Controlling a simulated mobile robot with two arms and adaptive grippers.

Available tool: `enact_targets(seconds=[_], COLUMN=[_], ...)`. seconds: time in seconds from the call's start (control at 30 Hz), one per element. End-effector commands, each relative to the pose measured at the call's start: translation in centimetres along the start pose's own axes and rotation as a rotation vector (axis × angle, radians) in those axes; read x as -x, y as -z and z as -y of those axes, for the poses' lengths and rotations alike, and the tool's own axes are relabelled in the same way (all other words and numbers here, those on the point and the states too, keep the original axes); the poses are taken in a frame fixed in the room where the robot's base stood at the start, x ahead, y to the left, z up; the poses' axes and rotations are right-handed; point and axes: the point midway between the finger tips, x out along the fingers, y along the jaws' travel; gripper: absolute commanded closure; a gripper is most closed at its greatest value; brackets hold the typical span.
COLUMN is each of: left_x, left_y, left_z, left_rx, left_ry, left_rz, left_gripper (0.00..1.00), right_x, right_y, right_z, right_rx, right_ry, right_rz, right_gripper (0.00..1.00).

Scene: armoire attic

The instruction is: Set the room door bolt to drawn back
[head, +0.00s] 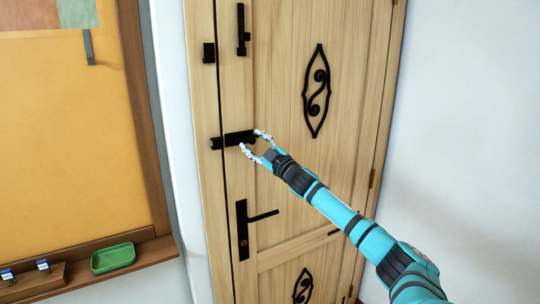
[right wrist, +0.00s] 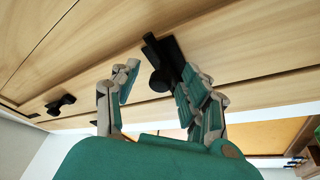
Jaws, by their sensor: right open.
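A black horizontal bolt (head: 232,139) is mounted on the pale wooden room door (head: 285,180), above the lever handle. Its dark shape reaches left across the seam at the door's edge, but I cannot tell how far the bar itself is slid. My right gripper (head: 257,146) is open at the bolt's right end, with one finger above and one below. In the right wrist view, the black bolt (right wrist: 163,50) with its round knob shows just ahead of the open right gripper (right wrist: 158,86), between the fingers and closer to the right one. Contact is unclear. My left gripper is not in view.
A lever handle (head: 243,228) is below the bolt, and a vertical black latch (head: 242,32) is above it. Black scroll ornaments (head: 316,90) decorate the door. Left of the door are an orange board (head: 70,140) and a green tray (head: 113,258) on its ledge. White wall is at right.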

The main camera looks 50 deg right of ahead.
Motion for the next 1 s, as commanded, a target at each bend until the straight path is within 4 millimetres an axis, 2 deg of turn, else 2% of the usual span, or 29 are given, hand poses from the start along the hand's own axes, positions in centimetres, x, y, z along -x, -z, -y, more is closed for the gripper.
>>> enact_targets(seconds=[0.6, 0.8, 1.0], left_x=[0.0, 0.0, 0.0], left_y=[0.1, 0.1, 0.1], left_z=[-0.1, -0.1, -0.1], left_rx=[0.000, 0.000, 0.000], left_ry=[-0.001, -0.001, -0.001], left_rz=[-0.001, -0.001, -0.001], left_gripper=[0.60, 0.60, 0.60], right_x=[8.6, 10.4, 10.9], right_y=[-0.2, -0.1, -0.1], right_z=[0.1, -0.1, -0.2], right_rx=[0.003, 0.002, 0.003], right_ry=[0.003, 0.000, -0.001], right_rz=[0.004, 0.002, 0.001], right_gripper=[0.55, 0.55, 0.55])
